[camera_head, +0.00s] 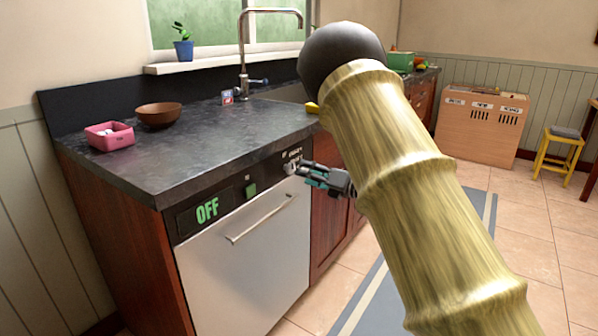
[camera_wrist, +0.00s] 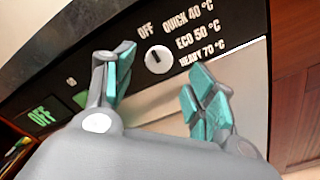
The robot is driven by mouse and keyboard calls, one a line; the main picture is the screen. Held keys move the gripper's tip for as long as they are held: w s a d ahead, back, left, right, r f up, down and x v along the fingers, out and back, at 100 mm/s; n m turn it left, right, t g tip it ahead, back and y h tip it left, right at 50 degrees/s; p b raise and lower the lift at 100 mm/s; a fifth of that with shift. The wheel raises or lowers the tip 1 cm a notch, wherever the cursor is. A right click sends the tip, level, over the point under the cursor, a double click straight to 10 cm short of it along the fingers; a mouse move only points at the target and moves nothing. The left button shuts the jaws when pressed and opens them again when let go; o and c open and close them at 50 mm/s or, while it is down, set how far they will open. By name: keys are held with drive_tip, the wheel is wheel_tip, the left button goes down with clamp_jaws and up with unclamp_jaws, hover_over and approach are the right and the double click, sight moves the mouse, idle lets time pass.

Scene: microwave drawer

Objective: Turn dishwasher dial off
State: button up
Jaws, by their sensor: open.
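The dishwasher (camera_head: 245,262) has a steel door under a black control panel. Its display (camera_head: 207,211) reads OFF in green, and the display (camera_wrist: 40,116) also shows at the left in the wrist view. The white round dial (camera_wrist: 157,59) sits on the panel among the labels OFF, QUICK 40 °C, ECO 50 °C and HEAVY 70 °C. Its dark mark points up, toward the OFF label (camera_wrist: 146,30). My gripper (camera_head: 312,174) is in front of the panel's right end, near the dial. In the wrist view my gripper (camera_wrist: 160,95) has its teal fingers spread, with the dial visible between them, apart from both.
A dark countertop (camera_head: 200,150) overhangs the panel. It holds a pink container (camera_head: 109,137), a brown bowl (camera_head: 159,114) and a tap (camera_head: 243,50). The door handle (camera_head: 260,218) juts out below the panel. A grey mat (camera_head: 372,300) lies on the tiled floor.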

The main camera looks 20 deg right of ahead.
drive_tip(key=v, duration=0.6)
drive_tip(key=shift+d, duration=0.15)
drive_tip(key=shift+s, duration=0.15)
drive_tip(key=s+a+f+m+g+h, duration=0.1)
drive_tip(key=s+f+m+h, duration=0.35)
drive_tip(key=f+m, duration=0.65)
drive_tip(key=s+a+f+m+g+h, duration=0.1)
drive_tip(key=s+f+m+h, duration=0.3)
drive_tip(key=f, duration=1.3)
drive_tip(key=s+a+f+m+g+h, duration=0.1)
drive_tip(key=s+a+f+m+g, duration=0.15)
drive_tip(key=s+f+m, duration=0.6)
drive_tip(key=s+a+f+m+g+h, duration=0.15)
drive_tip(key=s+f+m+g, duration=0.25)
drive_tip(key=s+f, duration=0.8)
drive_tip(key=s+a+m+g, duration=0.3)
drive_tip(key=s+m, duration=0.1)
drive_tip(key=s, duration=0.9)
drive_tip(key=s+a+m+g, duration=0.3)
drive_tip(key=s+m, duration=0.1)
drive_tip(key=s, duration=0.9)
wheel_tip(320, 180, up, 25)
drive_tip(key=p, duration=2.5)
drive_tip(key=shift+w+d+f+p, duration=0.15)
drive_tip(key=shift+w+p, duration=0.2)
drive_tip(key=shift+w, duration=0.05)
